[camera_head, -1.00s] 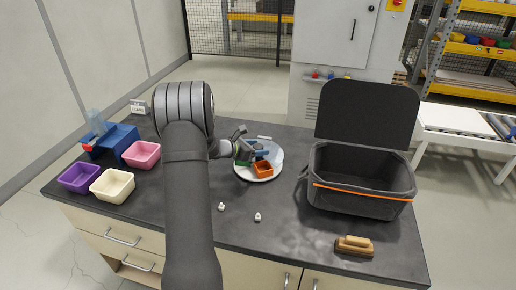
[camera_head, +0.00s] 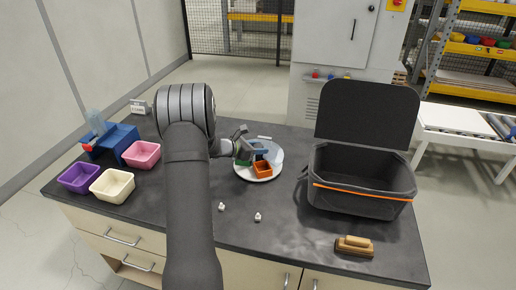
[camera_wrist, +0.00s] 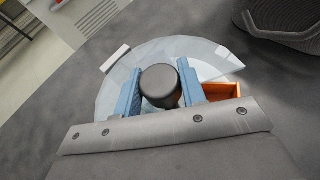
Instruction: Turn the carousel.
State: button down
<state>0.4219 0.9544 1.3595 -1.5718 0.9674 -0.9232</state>
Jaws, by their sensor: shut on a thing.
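The carousel (camera_head: 273,173) is a round pale turntable on the dark worktop, with an orange bin (camera_head: 262,169) and a green bin (camera_head: 242,162) on it. In the wrist view the carousel (camera_wrist: 207,62) shows as a pale disc with a white tab (camera_wrist: 115,58) at its rim. A dark round knob (camera_wrist: 160,86) stands at its middle. My gripper (camera_head: 262,150) reaches over the carousel from the left. In the wrist view its two blue fingers (camera_wrist: 160,84) are on either side of the knob, shut on it. The orange bin (camera_wrist: 222,92) is just right of the right finger.
A black open-lidded bag (camera_head: 360,185) stands close on the right. Pink (camera_head: 141,155), purple (camera_head: 78,178) and cream (camera_head: 112,185) bins and a blue device (camera_head: 110,143) are at the left. Two small white pieces (camera_head: 257,217) and a wooden brush (camera_head: 354,246) lie in front.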

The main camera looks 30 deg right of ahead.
jog(key=m+g, duration=0.3)
jog(key=shift+g, duration=0.4)
jog(key=shift+m+g+y, duration=0.7)
jog(key=shift+m+g, duration=0.9)
jog(key=shift+g, duration=0.1)
jog(key=c, duration=0.9)
grip_release()
jog(key=v, duration=1.7)
jog(key=shift+w+r, duration=0.15)
jog(key=shift+w, duration=0.2)
